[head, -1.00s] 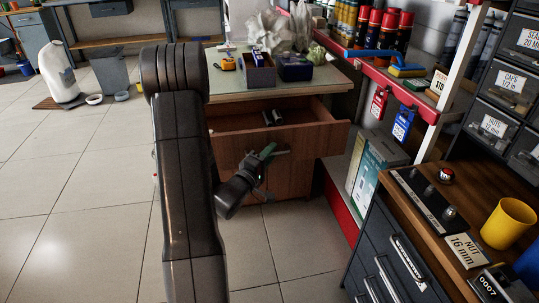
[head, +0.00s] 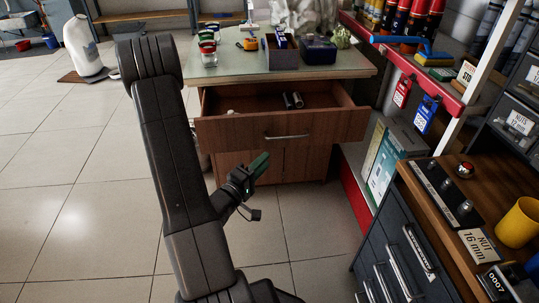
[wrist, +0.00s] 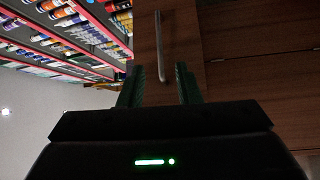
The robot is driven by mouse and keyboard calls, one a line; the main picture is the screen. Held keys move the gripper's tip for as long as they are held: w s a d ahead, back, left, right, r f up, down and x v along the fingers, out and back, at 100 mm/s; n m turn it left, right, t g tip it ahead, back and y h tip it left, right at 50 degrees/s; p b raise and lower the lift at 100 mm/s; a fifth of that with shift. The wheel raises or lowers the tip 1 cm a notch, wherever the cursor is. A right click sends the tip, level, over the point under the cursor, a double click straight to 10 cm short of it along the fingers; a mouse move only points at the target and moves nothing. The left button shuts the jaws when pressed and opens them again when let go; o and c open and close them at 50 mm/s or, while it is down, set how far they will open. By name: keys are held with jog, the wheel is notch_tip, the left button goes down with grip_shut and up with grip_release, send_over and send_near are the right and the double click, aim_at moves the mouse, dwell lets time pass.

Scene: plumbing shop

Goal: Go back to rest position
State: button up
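My gripper (head: 260,164) is in front of the wooden cabinet, below and left of the drawer handle and apart from it. In the wrist view its two green fingers (wrist: 156,82) are spread with nothing held between them. The drawer (head: 280,127) is pulled open and holds small dark cylindrical items (head: 292,100). Its metal handle (head: 287,137) also shows beyond the fingers in the wrist view (wrist: 161,45).
The cabinet top (head: 226,72) carries jars, a dark open box and a blue box (head: 318,48). A grey drawer unit (head: 392,240) with a wooden top and yellow cup (head: 519,222) stands close on the right. Tiled floor (head: 75,210) at left is clear.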

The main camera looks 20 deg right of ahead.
aim_at(288, 137)
jog(key=shift+s+a, duration=0.15)
jog(key=shift+a, duration=0.1)
jog(key=b+x, duration=0.2)
jog(key=x, duration=1.1)
jog(key=shift+d, duration=0.3)
jog(key=shift+w+r, duration=0.1)
jog(key=shift+w, duration=0.15)
